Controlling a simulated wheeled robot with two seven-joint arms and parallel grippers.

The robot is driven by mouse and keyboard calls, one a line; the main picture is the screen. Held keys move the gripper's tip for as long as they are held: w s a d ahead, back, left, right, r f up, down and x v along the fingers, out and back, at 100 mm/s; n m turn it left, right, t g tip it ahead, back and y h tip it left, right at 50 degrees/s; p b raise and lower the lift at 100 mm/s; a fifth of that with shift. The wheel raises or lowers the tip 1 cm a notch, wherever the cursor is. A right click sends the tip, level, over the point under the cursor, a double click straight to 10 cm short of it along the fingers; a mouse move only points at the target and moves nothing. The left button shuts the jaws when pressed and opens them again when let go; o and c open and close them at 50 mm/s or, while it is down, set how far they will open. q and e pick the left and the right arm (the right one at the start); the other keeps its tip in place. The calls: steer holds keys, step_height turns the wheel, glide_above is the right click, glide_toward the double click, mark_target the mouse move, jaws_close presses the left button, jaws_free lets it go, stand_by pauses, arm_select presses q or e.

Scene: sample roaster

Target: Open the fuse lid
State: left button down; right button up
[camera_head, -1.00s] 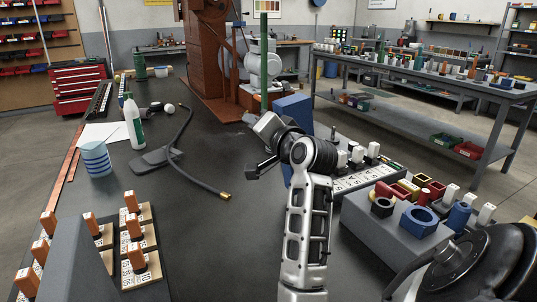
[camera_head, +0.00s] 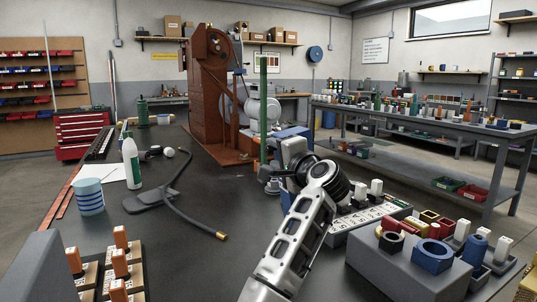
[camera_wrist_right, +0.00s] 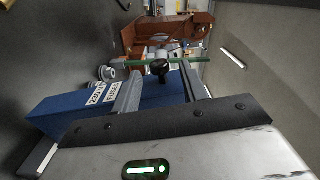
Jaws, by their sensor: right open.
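A blue box with a white label reading "230 V FUSE" (camera_wrist_right: 98,98) shows in the right wrist view. A black knob (camera_wrist_right: 159,68) stands at the box's far side, in line with the gap between my fingers. In the head view the blue box (camera_head: 294,132) is mostly hidden behind my right arm. My right gripper (camera_wrist_right: 160,74) is open, its two fingers reaching over the box on either side of the knob. I cannot tell whether they touch it. The lid's seam does not show clearly. My left gripper is not in view.
A green post (camera_head: 263,110) and a brown machine (camera_head: 210,95) stand behind the box. A grey holder with white-topped blocks (camera_head: 365,222) is right of my arm. A black hose (camera_head: 188,205) lies left on the dark bench. A striped cup (camera_head: 89,197) stands farther left.

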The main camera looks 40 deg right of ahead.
mark_target(283, 134)
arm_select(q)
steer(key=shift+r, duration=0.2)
arm_select(e)
steer(key=shift+x, duration=2.15)
jaws_close()
steer(key=shift+m, duration=0.9)
steer(key=d+r+p, duration=0.1)
steer(key=d+p, duration=0.1)
steer(key=s+d+r+p, duration=0.1)
steer(key=d+p, duration=0.1)
steer(key=shift+s+r, duration=0.15)
steer(key=shift+r, duration=0.25)
steer(key=shift+s+d+m+p, duration=0.2)
steer(key=shift+d+m+p, duration=0.1)
steer(key=shift+d+p, duration=0.2)
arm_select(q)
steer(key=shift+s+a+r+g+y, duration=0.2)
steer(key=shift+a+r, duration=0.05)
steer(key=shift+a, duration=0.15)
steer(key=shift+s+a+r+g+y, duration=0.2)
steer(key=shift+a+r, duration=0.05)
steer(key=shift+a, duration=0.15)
